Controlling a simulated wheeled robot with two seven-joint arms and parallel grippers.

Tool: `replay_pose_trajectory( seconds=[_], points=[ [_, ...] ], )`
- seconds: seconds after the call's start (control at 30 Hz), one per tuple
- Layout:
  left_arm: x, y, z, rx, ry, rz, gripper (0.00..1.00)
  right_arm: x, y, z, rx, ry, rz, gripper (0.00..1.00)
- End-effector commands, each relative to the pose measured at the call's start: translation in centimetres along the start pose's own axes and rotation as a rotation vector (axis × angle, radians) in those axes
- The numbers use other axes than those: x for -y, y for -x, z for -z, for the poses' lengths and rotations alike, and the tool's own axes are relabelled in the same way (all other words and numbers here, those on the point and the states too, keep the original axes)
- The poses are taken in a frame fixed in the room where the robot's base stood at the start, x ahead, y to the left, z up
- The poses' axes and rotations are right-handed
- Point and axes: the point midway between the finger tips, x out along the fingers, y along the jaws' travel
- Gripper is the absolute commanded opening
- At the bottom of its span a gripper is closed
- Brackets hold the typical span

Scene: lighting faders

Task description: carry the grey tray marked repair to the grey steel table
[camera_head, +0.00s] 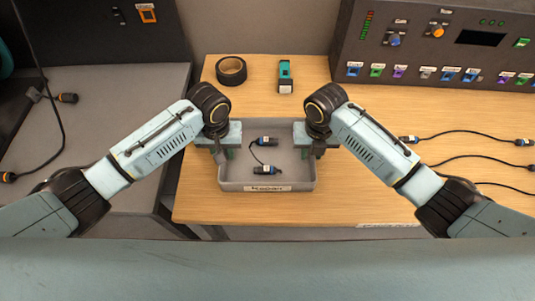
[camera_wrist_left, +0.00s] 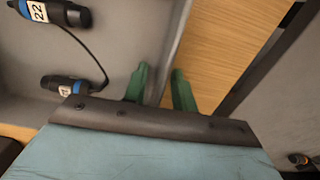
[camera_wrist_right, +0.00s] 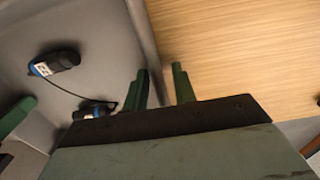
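The grey tray (camera_head: 225,178) with a white front label, its small lettering apparently reading repair, rests on the wooden table (camera_head: 345,205). A black cable with two blue-banded connectors (camera_head: 267,170) lies inside it. My left gripper (camera_wrist_left: 160,75) straddles the tray's left wall, one green finger inside and one outside, with gaps showing. My right gripper (camera_wrist_right: 160,75) straddles the right wall the same way, also open. In the head view both fingertips are mostly hidden by the gripper bodies. The grey steel table (camera_head: 120,85) stands at the left, its middle bare.
A black tape roll (camera_head: 231,70) and a teal device (camera_head: 285,76) lie behind the tray. A control console (camera_head: 430,50) stands back right. Several cables (camera_head: 470,135) lie at the right. Another cable (camera_head: 62,135) lies on the steel table's left side.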

Motion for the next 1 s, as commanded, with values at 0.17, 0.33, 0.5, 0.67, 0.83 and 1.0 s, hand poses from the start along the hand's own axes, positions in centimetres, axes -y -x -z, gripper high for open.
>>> replay_pose_trajectory(
  seconds=[0.17, 0.33, 0.5, 0.67, 0.83, 1.0],
  points=[
    [0.0, 0.0, 0.0, 0.0, 0.0, 0.0, 0.03, 0.0, 0.0, 0.0, 0.0, 0.0, 0.0, 0.03],
    [0.0, 0.0, 0.0, 0.0, 0.0, 0.0, 0.0, 0.0, 0.0, 0.0, 0.0, 0.0, 0.0, 0.0],
    [0.0, 0.1, 0.0, 0.0, 0.0, 0.0, 0.0, 0.0, 0.0, 0.0, 0.0, 0.0, 0.0, 0.0],
    [0.0, 0.2, 0.0, -0.001, 0.0, -0.001, 0.0, 0.0, 0.2, 0.0, 0.001, 0.0, 0.0, 0.0],
    [0.0, 0.8, 0.0, -0.001, 0.0, -0.001, 0.0, 0.0, 0.8, 0.0, 0.001, 0.0, 0.0, 0.0],
    [0.0, 2.2, 0.1, -0.001, 0.0, -0.001, 0.0, 0.0, 2.2, 0.0, 0.001, -0.001, 0.0, 0.0]
  ],
)
